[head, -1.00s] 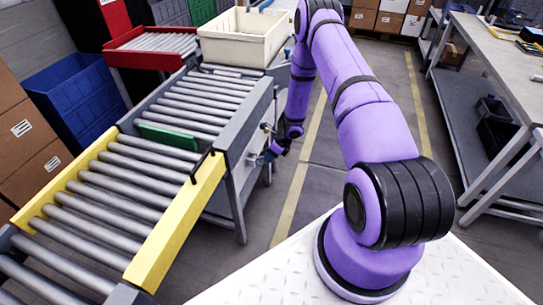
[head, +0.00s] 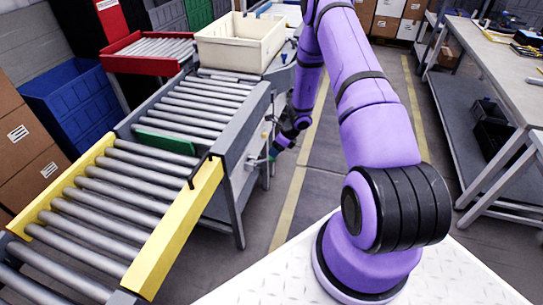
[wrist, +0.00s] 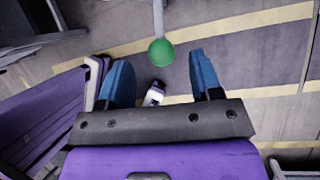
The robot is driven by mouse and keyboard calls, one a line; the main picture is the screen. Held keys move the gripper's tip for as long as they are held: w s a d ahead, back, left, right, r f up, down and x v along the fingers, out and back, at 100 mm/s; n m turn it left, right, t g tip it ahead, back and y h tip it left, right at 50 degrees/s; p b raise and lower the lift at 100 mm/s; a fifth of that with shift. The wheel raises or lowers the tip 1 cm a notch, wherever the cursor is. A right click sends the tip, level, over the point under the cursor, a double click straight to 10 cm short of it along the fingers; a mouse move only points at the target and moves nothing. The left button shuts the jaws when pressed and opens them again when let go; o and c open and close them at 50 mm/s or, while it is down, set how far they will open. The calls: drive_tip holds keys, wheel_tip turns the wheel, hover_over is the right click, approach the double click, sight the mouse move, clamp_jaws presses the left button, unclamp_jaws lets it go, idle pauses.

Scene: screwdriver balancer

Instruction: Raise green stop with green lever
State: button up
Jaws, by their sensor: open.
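The green stop (head: 165,141) is a low green bar lying across the roller conveyor, just beyond the yellow-sided section in the head view. The green lever (wrist: 161,52) shows in the wrist view as a round green knob on a grey shaft. My gripper (wrist: 160,61) is open, with one blue finger on each side of the knob. The knob appears at or just beyond the fingertips; I cannot tell its exact depth. In the head view my gripper (head: 272,151) is beside the conveyor's right side, and the lever is too small there to make out clearly.
A cream tote (head: 240,42) stands at the conveyor's far end. The yellow section (head: 176,235) has a black hooked handle at its corner. A workbench (head: 500,80) stands at the right. Open floor with yellow lines lies between. A small white object (wrist: 153,94) shows between the fingers.

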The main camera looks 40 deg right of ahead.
drive_tip(key=shift+v, duration=1.8)
drive_tip(key=w+a+r+n, duration=0.1)
drive_tip(key=a+r+n, duration=0.25)
drive_tip(key=r, duration=0.65)
drive_tip(key=w+a+r+n, duration=0.1)
drive_tip(key=a+r+n, duration=0.25)
drive_tip(key=r, duration=0.55)
drive_tip(key=s+a+r+n, duration=0.3)
drive_tip(key=r+n, duration=0.1)
drive_tip(key=r, duration=0.5)
drive_tip(key=s+a+r+n, duration=0.2)
drive_tip(key=a+r+n, duration=0.2)
drive_tip(key=r, duration=0.4)
drive_tip(key=s+a+r+n+h, duration=0.1)
drive_tip(key=s+a+r+n, duration=0.25)
drive_tip(key=s+r, duration=0.3)
drive_tip(key=s+a+r+n+h, duration=0.1)
drive_tip(key=s+a+r+n, duration=0.1)
drive_tip(key=s+r+n, duration=0.4)
drive_tip(key=s+r+n+t+h, duration=0.1)
drive_tip(key=s+r+n, duration=0.1)
drive_tip(key=s, duration=0.6)
drive_tip(key=s+r+n+h, duration=0.1)
drive_tip(key=s+r+n, duration=0.1)
drive_tip(key=s, duration=0.6)
drive_tip(key=shift+s+d+n+t, duration=0.2)
drive_tip(key=shift+n+t, duration=0.2)
drive_tip(key=shift+n, duration=0.35)
